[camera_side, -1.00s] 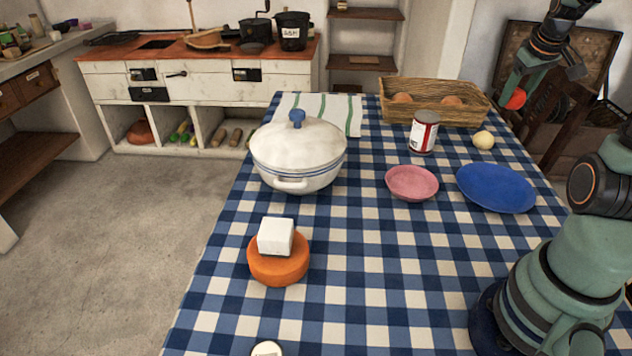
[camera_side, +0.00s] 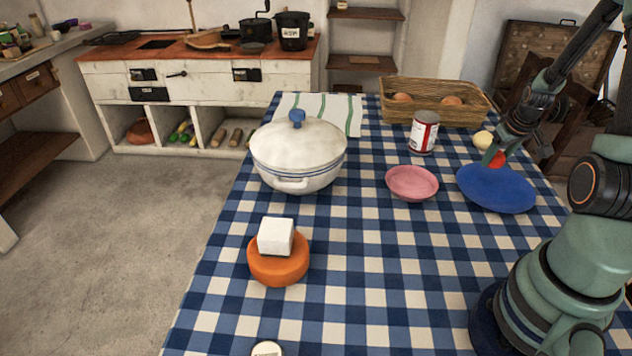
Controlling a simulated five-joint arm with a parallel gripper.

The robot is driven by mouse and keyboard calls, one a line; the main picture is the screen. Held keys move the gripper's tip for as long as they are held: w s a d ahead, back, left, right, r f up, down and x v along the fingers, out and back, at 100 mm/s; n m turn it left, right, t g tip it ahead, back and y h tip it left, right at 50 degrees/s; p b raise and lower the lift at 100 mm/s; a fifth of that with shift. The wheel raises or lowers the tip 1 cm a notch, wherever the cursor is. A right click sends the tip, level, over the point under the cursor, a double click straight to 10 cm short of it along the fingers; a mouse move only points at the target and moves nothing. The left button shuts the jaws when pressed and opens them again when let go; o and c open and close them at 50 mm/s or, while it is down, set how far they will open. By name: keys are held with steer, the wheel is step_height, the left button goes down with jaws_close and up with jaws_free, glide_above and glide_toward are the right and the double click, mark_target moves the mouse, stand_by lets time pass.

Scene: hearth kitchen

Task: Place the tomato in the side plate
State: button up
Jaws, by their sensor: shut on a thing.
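The red tomato (camera_side: 497,160) is mostly hidden between the fingers of my gripper (camera_side: 495,156), which is shut on it. My gripper points down over the far part of the blue plate (camera_side: 497,192). The tomato appears at or just above the plate's surface; I cannot tell whether it touches. The blue plate is round, shallow and otherwise empty. A smaller pink dish (camera_side: 412,184) lies to its left, also empty.
A pale round item (camera_side: 482,139) sits close behind the blue plate. A can (camera_side: 423,133) and a wicker basket (camera_side: 436,113) stand farther back. A lidded white pot (camera_side: 298,160) and a white block (camera_side: 275,236) on an orange round (camera_side: 278,268) are left. The front cloth is mostly clear.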

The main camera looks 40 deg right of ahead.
mark_target(493, 168)
steer(key=shift+f, duration=1.75)
steer(key=shift+f, duration=0.1)
steer(key=o, duration=1.4)
steer(key=v, duration=1.2)
steer(key=w+a+r+n+t+y, duration=0.1)
steer(key=w+a+r, duration=0.3)
steer(key=a, duration=0.3)
steer(key=w+a+r+n+t, duration=0.1)
steer(key=w+a+r+n, duration=0.2)
steer(key=a, duration=0.4)
steer(key=a+r+n+y, duration=0.1)
steer(key=a+r+y, duration=0.2)
steer(key=a, duration=1.3)
step_height(493, 168, up, 2)
steer(key=shift+s+a+r+t, duration=0.1)
steer(key=shift+s+a+t, duration=0.1)
steer(key=shift+a+t, duration=0.2)
